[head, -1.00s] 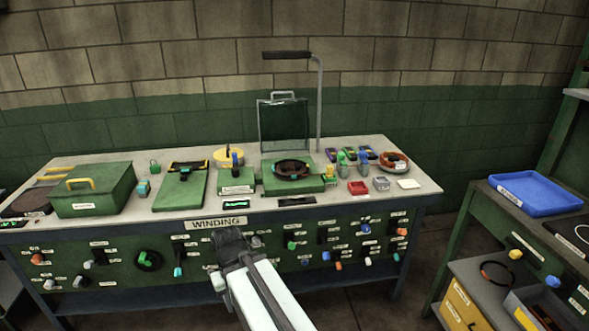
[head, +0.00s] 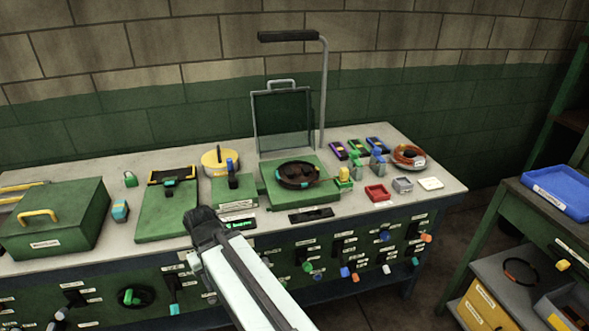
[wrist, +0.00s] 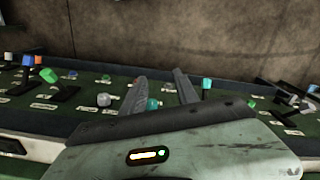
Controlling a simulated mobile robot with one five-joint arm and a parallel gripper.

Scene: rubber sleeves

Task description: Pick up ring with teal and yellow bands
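I cannot make out a ring with both teal and yellow bands for certain. A dark ring (head: 521,271) lies on the lower shelf at the right, its band colours too small to tell. Another dark round piece (head: 297,174) sits on a green base on the bench, and a reddish-brown coil (head: 408,155) lies at the bench's right end. My gripper (head: 203,218) appears in front of the bench's front edge, away from all of these. In the wrist view my gripper (wrist: 160,78) has its two fingers apart, with a teal knob of the panel visible between them, apparently beyond.
The bench (head: 398,210) has a front panel of protruding knobs and levers. A green box (head: 60,222) stands at left, and a curved pole (head: 323,95) rises at the back. A blue tray (head: 560,190) sits on the right-hand stand. Floor shows between bench and stand.

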